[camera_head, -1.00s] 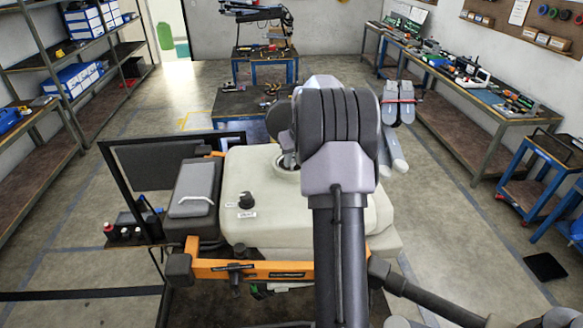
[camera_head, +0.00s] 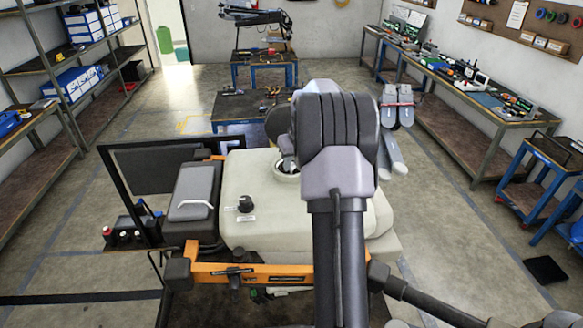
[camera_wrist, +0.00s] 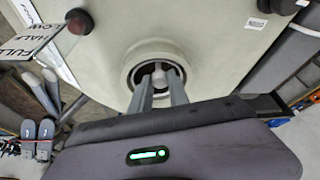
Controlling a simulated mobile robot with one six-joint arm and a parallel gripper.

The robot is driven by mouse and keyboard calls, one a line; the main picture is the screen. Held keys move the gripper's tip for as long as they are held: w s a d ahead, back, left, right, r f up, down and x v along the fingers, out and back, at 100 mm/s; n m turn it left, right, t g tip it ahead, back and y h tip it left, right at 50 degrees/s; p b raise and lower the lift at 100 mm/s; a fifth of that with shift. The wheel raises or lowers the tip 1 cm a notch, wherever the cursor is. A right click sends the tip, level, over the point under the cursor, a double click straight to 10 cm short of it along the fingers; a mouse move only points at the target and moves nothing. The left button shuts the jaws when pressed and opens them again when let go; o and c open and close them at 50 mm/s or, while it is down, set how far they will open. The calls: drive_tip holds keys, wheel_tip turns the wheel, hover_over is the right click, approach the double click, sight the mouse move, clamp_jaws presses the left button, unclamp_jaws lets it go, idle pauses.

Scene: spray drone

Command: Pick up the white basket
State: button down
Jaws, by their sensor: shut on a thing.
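A large off-white tank (camera_head: 265,205) sits on an orange frame, with a round opening in its top. My gripper (camera_wrist: 161,80) points down into this opening in the wrist view. Its two fingers are shut on a small pale part inside the opening, which I take to be part of the white basket (camera_wrist: 171,76). The basket sits within the round rim (camera_wrist: 128,62), and most of it is hidden by the fingers and shadow. In the head view, my gripper (camera_head: 287,160) is over the opening, partly covered by my arm.
A black knob (camera_head: 245,204) and a grey box with a handle (camera_head: 195,190) are left of the opening. Workbenches (camera_head: 490,115) and shelves (camera_head: 75,95) line the room.

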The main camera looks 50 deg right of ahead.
drive_tip(key=v, duration=0.1)
drive_tip(key=b+v, duration=0.1)
drive_tip(key=v, duration=0.1)
drive_tip(key=shift+w+r+b, duration=0.25)
drive_tip(key=shift+b, duration=0.1)
drive_tip(key=s+a+r+b, duration=0.1)
drive_tip(key=s+a+b, duration=0.4)
drive_tip(key=s+a, duration=0.5)
drive_tip(key=shift+s+r, duration=0.3)
drive_tip(key=shift+s, duration=0.55)
